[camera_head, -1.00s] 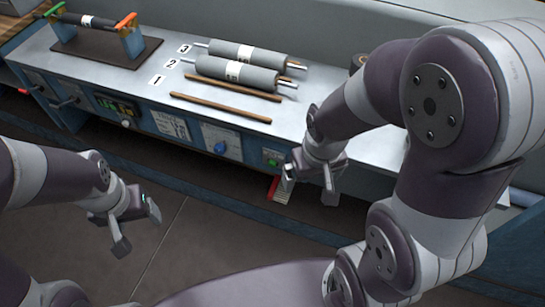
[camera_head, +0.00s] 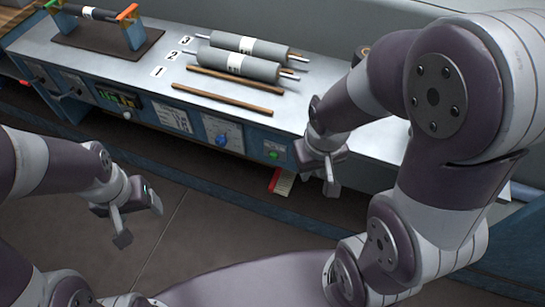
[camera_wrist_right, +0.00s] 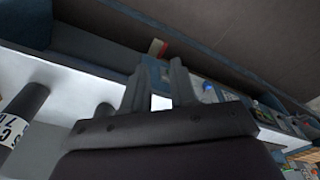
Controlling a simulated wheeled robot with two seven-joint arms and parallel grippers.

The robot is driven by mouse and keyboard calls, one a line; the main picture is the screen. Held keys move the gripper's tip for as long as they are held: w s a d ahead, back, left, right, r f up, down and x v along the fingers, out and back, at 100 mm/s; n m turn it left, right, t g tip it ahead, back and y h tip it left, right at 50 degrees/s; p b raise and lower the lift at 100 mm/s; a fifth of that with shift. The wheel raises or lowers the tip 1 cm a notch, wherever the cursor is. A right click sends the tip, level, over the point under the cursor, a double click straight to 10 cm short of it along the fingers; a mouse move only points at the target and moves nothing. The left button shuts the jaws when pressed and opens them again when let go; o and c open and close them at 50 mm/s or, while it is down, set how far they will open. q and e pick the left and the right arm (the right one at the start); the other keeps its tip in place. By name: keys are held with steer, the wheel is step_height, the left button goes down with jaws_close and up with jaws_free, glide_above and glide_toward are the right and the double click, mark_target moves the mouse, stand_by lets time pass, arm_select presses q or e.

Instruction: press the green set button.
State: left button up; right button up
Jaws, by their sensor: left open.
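The green button (camera_head: 274,155) sits on a small panel on the blue front face of the bench, right of a panel with a blue knob (camera_head: 221,140). My right gripper (camera_head: 317,172) is just to the right of the button panel, empty, fingers apart and pointing down. In the right wrist view its two fingers (camera_wrist_right: 158,82) show a gap, with the blue knob (camera_wrist_right: 208,91) beyond; I cannot make out the green button there. My left gripper (camera_head: 138,221) is open and empty over the floor, away from the bench.
On the bench top (camera_head: 330,80) lie two grey rollers (camera_head: 240,66) and two brown rods (camera_head: 222,99) beside number labels. A stand (camera_head: 95,35) with a dark roller is at far left. A red and white tag (camera_head: 282,181) hangs below the button. The floor in front is clear.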

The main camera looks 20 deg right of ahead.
jaws_close()
stand_by(1.3)
